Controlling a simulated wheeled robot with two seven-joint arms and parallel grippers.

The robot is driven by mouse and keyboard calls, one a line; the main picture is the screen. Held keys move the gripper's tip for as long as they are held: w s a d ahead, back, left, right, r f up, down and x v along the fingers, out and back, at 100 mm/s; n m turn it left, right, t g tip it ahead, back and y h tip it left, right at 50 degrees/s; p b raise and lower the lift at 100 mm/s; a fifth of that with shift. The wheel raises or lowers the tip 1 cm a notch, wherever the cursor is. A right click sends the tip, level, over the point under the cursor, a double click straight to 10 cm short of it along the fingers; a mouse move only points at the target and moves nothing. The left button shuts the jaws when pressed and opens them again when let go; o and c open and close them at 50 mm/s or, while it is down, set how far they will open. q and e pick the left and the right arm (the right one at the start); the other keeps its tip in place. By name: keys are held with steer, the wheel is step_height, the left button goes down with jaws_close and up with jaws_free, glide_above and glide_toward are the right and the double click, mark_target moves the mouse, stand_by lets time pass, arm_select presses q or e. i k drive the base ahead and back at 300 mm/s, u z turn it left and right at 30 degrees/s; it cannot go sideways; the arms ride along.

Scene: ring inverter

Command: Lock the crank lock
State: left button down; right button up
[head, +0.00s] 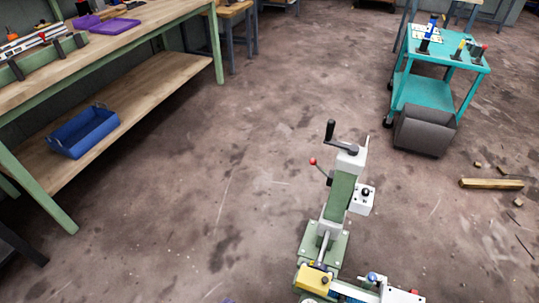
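The machine, a ring inverter (340,195), stands on the floor right of centre, with a green column and white parts. A black crank (331,132) with an upright handle sits on its white top block. A thin lever with a red ball knob (313,161) sticks out to the left just below it. I cannot tell which of these is the crank lock or whether it is locked. A white box with a black knob (364,196) is on the column's right side. Neither of my grippers shows in the head view.
A wooden workbench (130,45) with a blue bin (83,132) on its lower shelf stands at left. A teal cart (427,90) and a dark grey bin (424,131) are at back right. A wooden beam (491,184) lies at right. The floor left of the machine is mostly clear.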

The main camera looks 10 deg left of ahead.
mark_target(312, 162)
steer(key=u, duration=0.05)
steer(key=k, duration=0.65)
steer(key=u, duration=0.55)
steer(key=i, duration=1.2)
steer(key=z, duration=0.1)
